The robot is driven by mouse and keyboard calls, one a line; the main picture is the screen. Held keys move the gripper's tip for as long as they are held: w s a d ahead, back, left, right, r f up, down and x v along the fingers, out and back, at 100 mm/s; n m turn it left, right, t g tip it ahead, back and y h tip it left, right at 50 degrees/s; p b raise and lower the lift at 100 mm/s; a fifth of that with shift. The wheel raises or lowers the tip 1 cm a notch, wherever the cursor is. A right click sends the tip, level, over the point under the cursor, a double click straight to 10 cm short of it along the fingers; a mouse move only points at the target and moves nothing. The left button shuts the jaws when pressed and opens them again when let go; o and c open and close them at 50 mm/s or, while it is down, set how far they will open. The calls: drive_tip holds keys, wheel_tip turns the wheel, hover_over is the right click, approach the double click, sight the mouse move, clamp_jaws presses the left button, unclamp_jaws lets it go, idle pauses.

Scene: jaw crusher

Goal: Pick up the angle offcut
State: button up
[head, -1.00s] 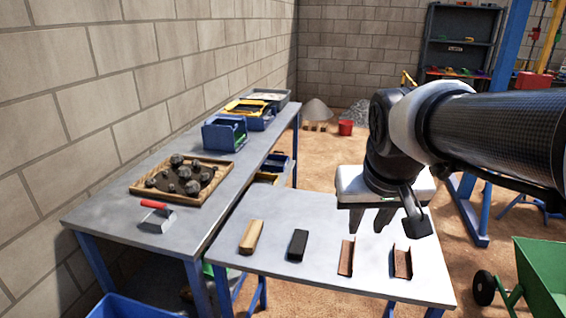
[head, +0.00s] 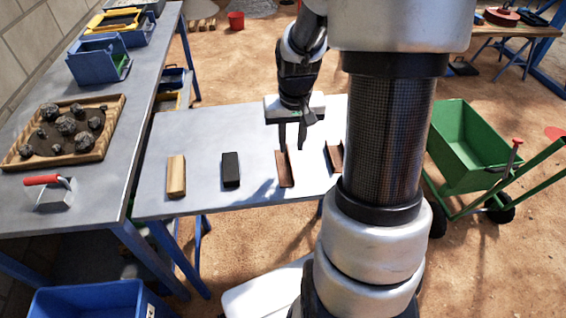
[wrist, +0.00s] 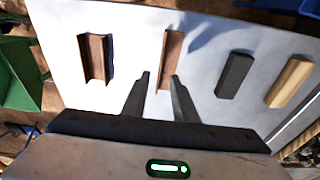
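The angle offcut appears to be the narrow rusty-brown L-shaped piece (head: 285,170) on the small grey table. In the wrist view the same piece (wrist: 172,50) lies just beyond my fingertips, roughly in line with the gap between them. My gripper (head: 292,146) is over the table near the far end of this piece. In the wrist view my gripper (wrist: 161,76) has its two fingers apart with nothing held between them. Its exact height above the offcut is hard to tell.
A rusty channel-like piece (wrist: 96,58) lies beside the offcut; my arm partly hides it in the head view. A black block (head: 231,170) and a wooden block (head: 176,176) lie to the left. A green cart (head: 465,150) stands right of the table.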

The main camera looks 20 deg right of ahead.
sight(290, 161)
drive_tip(key=f, duration=0.2)
drive_tip(key=f+b, duration=0.1)
drive_tip(key=f, duration=0.1)
drive_tip(key=w+f, duration=0.1)
drive_tip(key=f, duration=0.2)
drive_tip(key=shift+d+f+b, duration=0.1)
drive_tip(key=shift+b, duration=0.2)
drive_tip(key=shift+s, duration=0.1)
drive_tip(key=shift+c, duration=0.5)
clamp_jaws()
